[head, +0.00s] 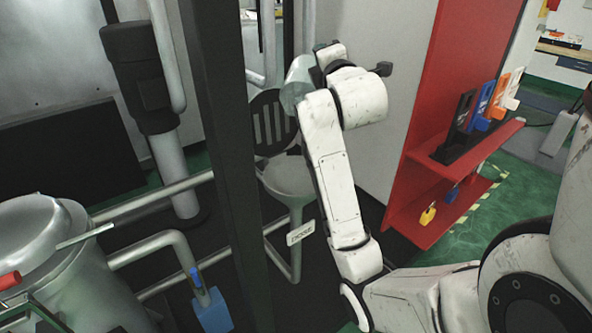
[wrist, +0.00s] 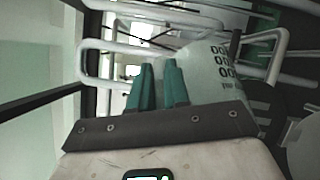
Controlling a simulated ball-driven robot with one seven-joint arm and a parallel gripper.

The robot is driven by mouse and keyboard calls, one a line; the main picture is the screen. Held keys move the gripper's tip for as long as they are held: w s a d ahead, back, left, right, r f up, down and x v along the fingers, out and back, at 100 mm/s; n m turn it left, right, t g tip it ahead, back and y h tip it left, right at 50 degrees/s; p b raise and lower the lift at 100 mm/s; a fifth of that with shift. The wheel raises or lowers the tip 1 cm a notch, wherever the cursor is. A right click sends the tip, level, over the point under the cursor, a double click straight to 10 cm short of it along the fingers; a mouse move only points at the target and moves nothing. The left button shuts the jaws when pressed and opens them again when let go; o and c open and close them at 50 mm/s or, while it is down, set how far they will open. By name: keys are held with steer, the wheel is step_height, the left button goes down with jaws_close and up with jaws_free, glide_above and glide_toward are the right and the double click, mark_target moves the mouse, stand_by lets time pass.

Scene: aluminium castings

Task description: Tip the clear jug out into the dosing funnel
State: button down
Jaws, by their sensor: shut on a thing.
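The clear jug (head: 294,86) is a pale, see-through vessel at the end of my raised arm in the head view, tilted over. In the wrist view the jug (wrist: 215,72) shows black printed markings and lies to the right of the green fingertips. My gripper (wrist: 160,85) is shut on the jug; the exact grip point is hard to see. The dosing funnel (head: 288,177) is a grey cone on a bent pipe, below the jug in the head view. I cannot see any contents or stream between jug and funnel.
A dark post (head: 222,150) stands left of the funnel. A slotted black plate (head: 268,122) is behind it, and a small label (head: 300,232) hangs on its pipe. A red lockout board (head: 430,170) is to the right. A metal vessel (head: 60,250) and pipes fill the left.

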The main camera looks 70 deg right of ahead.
steer(key=shift+w+d+r+m+g+y+p, duration=0.1)
steer(key=shift+d+r+m+g+y+p, duration=0.4)
steer(key=shift+p, duration=1)
steer(key=shift+w+d+r+m+g+y+p, duration=0.1)
steer(key=shift+d+r+y+p, duration=0.2)
steer(key=shift+d+y+p, duration=0.85)
steer(key=shift+w+d+r+m+g+y+p, duration=0.1)
steer(key=shift+d+r+m+g+p, duration=0.2)
steer(key=shift+p, duration=1.6)
steer(key=w+d+f+m+g+y+p, duration=0.2)
steer(key=d+y+p, duration=0.7)
steer(key=y, duration=0.5)
steer(key=shift+d+f+m+g, duration=0.8)
steer(key=shift+d+f+g, duration=0.15)
steer(key=shift+f+g, duration=0.25)
